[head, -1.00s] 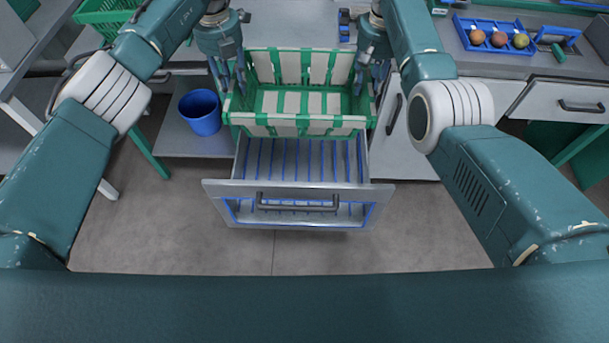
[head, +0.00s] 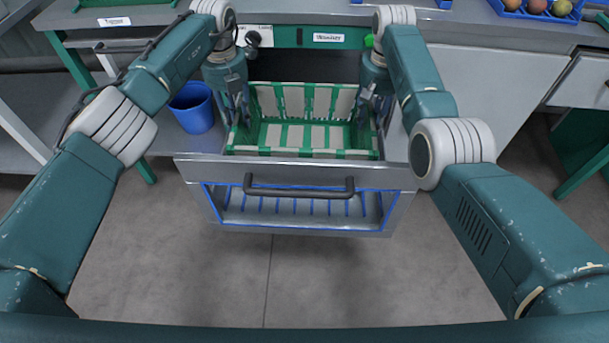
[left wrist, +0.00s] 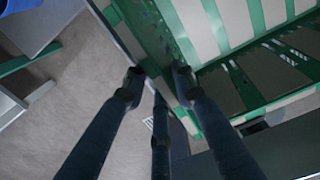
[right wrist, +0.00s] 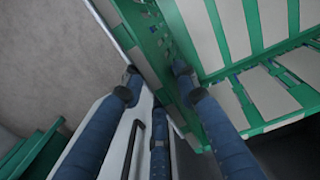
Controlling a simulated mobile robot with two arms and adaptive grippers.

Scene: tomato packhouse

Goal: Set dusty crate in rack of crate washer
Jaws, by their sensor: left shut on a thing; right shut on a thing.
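The crate (head: 305,137), green with pale dusty panels, sits level and low within the pulled-out drawer rack (head: 290,172) of the crate washer (head: 325,37). The drawer's front wall hides the crate's bottom edge, so I cannot tell whether it rests on the rack floor. My left gripper (head: 238,122) is shut on the crate's left side wall, which also shows in the left wrist view (left wrist: 160,84). My right gripper (head: 374,120) is shut on its right side wall, also in the right wrist view (right wrist: 158,86).
A blue bucket (head: 192,108) stands on a low shelf left of the drawer. A dark bar handle (head: 299,187) crosses the drawer front. A blue tray (head: 540,12) with tomatoes lies on the counter at upper right. The floor in front is clear.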

